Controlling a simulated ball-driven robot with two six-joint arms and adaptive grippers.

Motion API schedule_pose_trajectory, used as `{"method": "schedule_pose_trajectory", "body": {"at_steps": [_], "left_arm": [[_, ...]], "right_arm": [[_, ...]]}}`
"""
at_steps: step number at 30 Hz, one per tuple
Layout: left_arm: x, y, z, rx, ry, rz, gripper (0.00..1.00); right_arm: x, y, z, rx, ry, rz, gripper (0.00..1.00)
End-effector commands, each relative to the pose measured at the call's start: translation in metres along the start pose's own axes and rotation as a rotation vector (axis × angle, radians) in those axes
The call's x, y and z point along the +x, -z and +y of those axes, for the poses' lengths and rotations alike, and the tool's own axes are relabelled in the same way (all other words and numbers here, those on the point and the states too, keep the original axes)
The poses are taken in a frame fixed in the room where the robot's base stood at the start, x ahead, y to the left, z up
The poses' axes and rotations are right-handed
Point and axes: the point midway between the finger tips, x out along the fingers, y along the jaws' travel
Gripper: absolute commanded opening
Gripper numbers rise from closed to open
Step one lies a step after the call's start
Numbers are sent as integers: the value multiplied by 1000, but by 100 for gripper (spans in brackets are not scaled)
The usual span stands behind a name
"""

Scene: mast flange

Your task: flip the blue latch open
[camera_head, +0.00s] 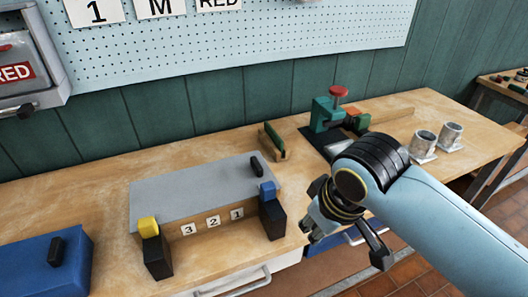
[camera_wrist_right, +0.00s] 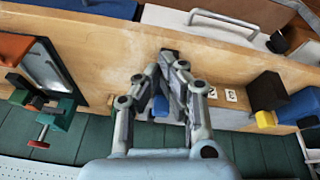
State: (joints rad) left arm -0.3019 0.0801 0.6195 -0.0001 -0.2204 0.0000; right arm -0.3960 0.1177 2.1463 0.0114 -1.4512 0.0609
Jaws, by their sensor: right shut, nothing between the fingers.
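A wooden box with a grey lid (camera_head: 200,190) stands on the bench in the head view. The blue latch (camera_head: 268,189) sits on top of a black block (camera_head: 272,219) at its right front corner. A yellow latch (camera_head: 148,227) sits on a similar black block at the left. My right gripper (camera_head: 308,226) is shut and empty, to the right of the blue latch and apart from it in the head view. In the right wrist view the blue latch (camera_wrist_right: 160,106) shows behind my right fingers (camera_wrist_right: 172,58), partly hidden. My left gripper is not in view.
A blue box (camera_head: 45,265) lies at the lower left. A green clamp with a red knob (camera_head: 338,91) and two metal cups (camera_head: 423,143) stand at the back right. A drawer handle (camera_head: 235,282) juts from the bench front. The back left bench is clear.

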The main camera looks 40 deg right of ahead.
Motion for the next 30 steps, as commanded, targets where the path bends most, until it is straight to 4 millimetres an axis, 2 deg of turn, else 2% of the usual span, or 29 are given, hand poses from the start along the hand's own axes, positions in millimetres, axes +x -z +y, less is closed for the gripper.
{"method": "schedule_pose_trajectory", "body": {"at_steps": [1,2,6,9,12,17,26,30], "left_arm": [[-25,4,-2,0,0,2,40],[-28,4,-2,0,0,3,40],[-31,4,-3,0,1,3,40],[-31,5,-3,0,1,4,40],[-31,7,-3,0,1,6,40],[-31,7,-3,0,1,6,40],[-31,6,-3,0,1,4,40],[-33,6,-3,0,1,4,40]], "right_arm": [[-34,37,4,29,-1,24,0],[-39,52,5,51,-1,26,0],[-35,108,11,137,-1,27,0],[-30,140,14,184,1,28,0],[-28,160,16,217,3,27,0],[-27,173,17,239,5,26,0],[-26,173,17,239,5,26,0],[-18,173,17,239,4,23,0]]}}
